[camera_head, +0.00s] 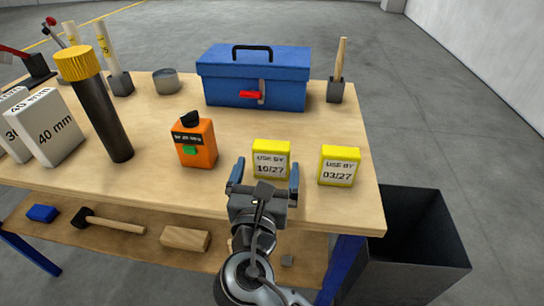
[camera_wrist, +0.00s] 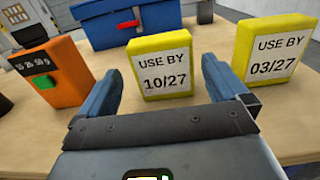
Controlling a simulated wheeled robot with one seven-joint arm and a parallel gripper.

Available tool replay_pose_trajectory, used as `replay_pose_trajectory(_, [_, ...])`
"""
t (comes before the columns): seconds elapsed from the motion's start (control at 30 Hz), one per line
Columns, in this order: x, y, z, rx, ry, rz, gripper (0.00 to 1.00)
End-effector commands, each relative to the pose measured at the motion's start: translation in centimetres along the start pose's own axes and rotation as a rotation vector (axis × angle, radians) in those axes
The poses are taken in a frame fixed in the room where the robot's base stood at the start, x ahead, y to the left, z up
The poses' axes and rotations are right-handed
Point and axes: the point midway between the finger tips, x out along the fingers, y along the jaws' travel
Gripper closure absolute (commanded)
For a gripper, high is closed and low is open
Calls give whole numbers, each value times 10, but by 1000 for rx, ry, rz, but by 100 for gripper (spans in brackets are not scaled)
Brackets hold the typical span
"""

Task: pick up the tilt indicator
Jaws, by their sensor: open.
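No object in view carries a readable name as the tilt indicator, so I cannot tell for sure which one it is. A yellow block labelled "USE BY 10/27" (camera_head: 272,148) stands upright near the table's front edge. It also shows in the wrist view (camera_wrist: 162,50). My gripper (camera_head: 266,172) is open and empty, its blue fingers to the left and right of this block's lower front; I see no contact. A similar yellow block labelled "USE BY 03/27" (camera_head: 339,179) stands to the right. An orange device (camera_head: 199,155) with a black knob and green button stands to the left.
A blue toolbox (camera_head: 220,87) stands behind the blocks. A black tube with yellow cap (camera_head: 102,115) and white boxes labelled "40 mm" (camera_head: 45,148) are at left. A lower shelf (camera_head: 215,254) holds a mallet. A dark bin (camera_head: 412,270) stands right of the table.

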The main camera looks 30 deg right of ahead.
Motion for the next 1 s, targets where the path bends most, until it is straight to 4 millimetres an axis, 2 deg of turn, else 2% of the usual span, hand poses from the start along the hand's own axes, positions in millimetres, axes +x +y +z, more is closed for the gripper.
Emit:
replay_pose_trajectory(0.3, [42,-3,0,1,1,-1,0])
replay_pose_trajectory(0.43, [49,-3,0,2,1,-1,0])
replay_pose_trajectory(0.63, [50,-3,0,1,1,0,0])
replay_pose_trajectory(1.0, [49,-3,0,1,1,0,34])
